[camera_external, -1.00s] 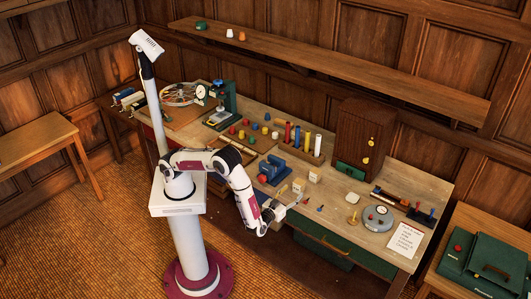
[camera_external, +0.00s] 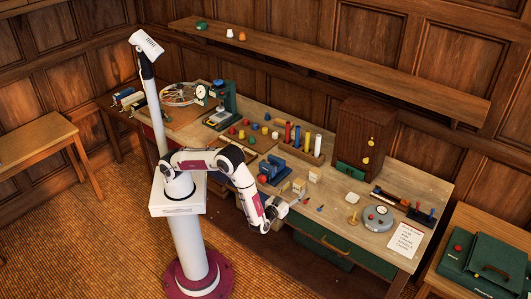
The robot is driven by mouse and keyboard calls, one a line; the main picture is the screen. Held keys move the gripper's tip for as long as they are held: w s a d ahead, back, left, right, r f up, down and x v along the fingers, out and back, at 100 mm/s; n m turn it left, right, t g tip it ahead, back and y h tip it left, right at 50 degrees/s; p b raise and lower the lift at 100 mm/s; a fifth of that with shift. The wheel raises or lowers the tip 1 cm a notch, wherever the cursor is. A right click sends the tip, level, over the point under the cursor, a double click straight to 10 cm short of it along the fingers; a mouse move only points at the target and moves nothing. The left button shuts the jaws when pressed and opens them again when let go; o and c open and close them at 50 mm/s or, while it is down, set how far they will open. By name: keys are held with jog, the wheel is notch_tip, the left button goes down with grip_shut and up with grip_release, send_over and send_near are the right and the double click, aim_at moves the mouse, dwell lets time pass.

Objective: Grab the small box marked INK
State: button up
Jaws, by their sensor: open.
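Two small cream boxes stand on the workbench near its front edge: one box (camera_external: 299,186) just above my gripper, and a second box (camera_external: 315,174) a little farther right and back. Any lettering on them is too small to read, so I cannot tell which one is marked INK. My gripper (camera_external: 282,208) is open at the bench's front edge, below and left of the nearer box and apart from it. Its fingertips are small and partly hard to make out.
A blue device (camera_external: 272,169) stands left of the boxes. A rack of coloured cylinders (camera_external: 304,146) is behind them. Small coloured pieces lie right of my gripper, before a round grey dial (camera_external: 377,218). A dark wooden cabinet (camera_external: 361,135) stands at the back.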

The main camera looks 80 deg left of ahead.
aim_at(297, 187)
jog(key=shift+a, duration=0.1)
jog(key=shift+f+x, duration=0.2)
jog(key=shift+x, duration=2.35)
jog(key=c, duration=1.2)
